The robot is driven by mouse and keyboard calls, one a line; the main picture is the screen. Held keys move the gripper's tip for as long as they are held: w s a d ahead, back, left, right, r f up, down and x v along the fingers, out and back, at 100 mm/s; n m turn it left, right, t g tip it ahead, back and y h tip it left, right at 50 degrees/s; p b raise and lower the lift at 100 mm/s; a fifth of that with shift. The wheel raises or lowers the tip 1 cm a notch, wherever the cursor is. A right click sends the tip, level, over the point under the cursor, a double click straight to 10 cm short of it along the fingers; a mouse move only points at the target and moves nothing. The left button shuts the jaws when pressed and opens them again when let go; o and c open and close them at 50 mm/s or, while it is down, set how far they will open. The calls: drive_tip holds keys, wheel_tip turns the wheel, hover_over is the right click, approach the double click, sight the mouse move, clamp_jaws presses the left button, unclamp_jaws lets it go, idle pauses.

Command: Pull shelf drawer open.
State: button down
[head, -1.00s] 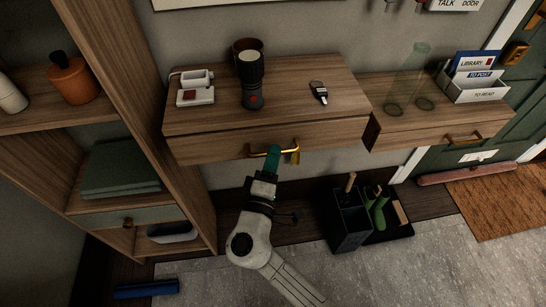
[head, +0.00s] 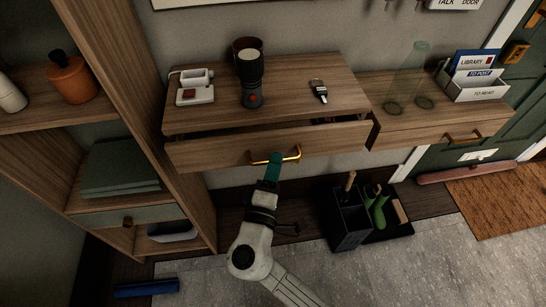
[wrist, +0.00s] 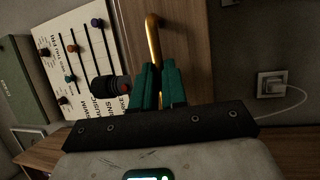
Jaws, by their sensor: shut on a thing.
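The wooden shelf drawer (head: 215,154) under the left wall shelf (head: 290,101) stands partly open, with a dark gap showing between its front and the shelf top. Its brass bar handle (head: 292,154) is on the drawer front. My gripper (head: 275,158) has green fingers and is shut on the handle. In the wrist view the brass handle (wrist: 153,40) rises from between the green fingers (wrist: 158,82). The inside of the drawer is mostly hidden by the shelf top.
A second drawer (head: 420,137) is shut at right. A black caddy (head: 348,222) stands on the floor below. Tall shelving (head: 130,110) is at left.

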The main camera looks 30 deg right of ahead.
drive_tip(key=s+a, duration=0.4)
drive_tip(key=s, duration=0.9)
drive_tip(key=shift+a, duration=0.1)
drive_tip(key=c, duration=1.2)
unclamp_jaws()
drive_tip(key=shift+o, duration=0.2)
drive_tip(key=shift+s, duration=0.1)
drive_tip(key=b+v, duration=0.1)
drive_tip(key=v, duration=0.9)
drive_tip(key=shift+s+a, duration=0.25)
drive_tip(key=shift+s, duration=0.05)
drive_tip(key=shift+f, duration=0.1)
